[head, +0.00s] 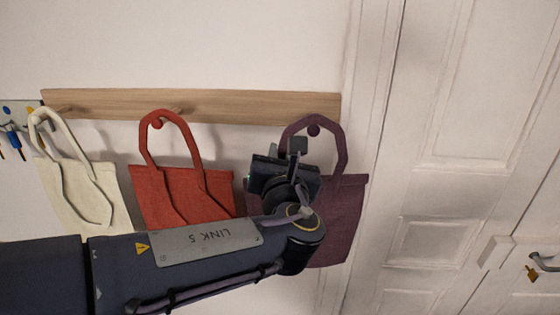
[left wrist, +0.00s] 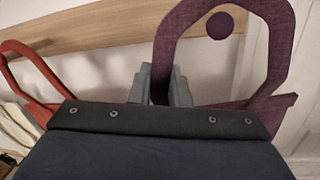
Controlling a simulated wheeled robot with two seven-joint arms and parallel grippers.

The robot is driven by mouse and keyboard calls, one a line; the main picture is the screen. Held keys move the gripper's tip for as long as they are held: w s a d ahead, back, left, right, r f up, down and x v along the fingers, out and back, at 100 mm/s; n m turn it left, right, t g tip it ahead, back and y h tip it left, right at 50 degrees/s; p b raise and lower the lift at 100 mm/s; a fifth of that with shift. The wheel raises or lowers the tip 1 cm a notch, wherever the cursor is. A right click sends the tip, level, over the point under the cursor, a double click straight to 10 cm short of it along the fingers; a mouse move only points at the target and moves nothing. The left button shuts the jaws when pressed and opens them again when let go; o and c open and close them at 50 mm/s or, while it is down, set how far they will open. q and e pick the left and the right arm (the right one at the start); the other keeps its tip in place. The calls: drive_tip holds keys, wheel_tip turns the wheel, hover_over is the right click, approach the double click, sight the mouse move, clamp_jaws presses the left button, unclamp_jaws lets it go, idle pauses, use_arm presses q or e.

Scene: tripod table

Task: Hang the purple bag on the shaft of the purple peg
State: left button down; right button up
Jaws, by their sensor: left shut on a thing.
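The purple bag (head: 345,205) hangs upright at the right end of the rack, partly hidden by my left arm. The round end of the purple peg (head: 313,130) shows inside the handle loop, just below its top. It also shows in the left wrist view (left wrist: 220,25). I cannot tell whether the handle is around the shaft or only lined up with it. My left gripper (head: 297,147) is shut on the left strap of the purple bag's handle; the fingers (left wrist: 160,85) close on the strap in the left wrist view. My right gripper is not in view.
A wooden rack (head: 230,105) runs along the wall. A red bag (head: 175,195) hangs at a red peg (head: 157,122), and a cream bag (head: 80,190) hangs further left. Keys (head: 14,140) hang at the far left. A white door (head: 460,190) is at the right.

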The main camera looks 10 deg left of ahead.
use_arm(q)
drive_tip(key=shift+w, duration=1.25)
drive_tip(key=shift+w+f+b, duration=0.35)
drive_tip(key=shift+w+f, duration=0.05)
drive_tip(key=shift+w, duration=0.35)
drive_tip(key=shift+w+f+b, duration=0.1)
drive_tip(key=shift+f+b, duration=0.3)
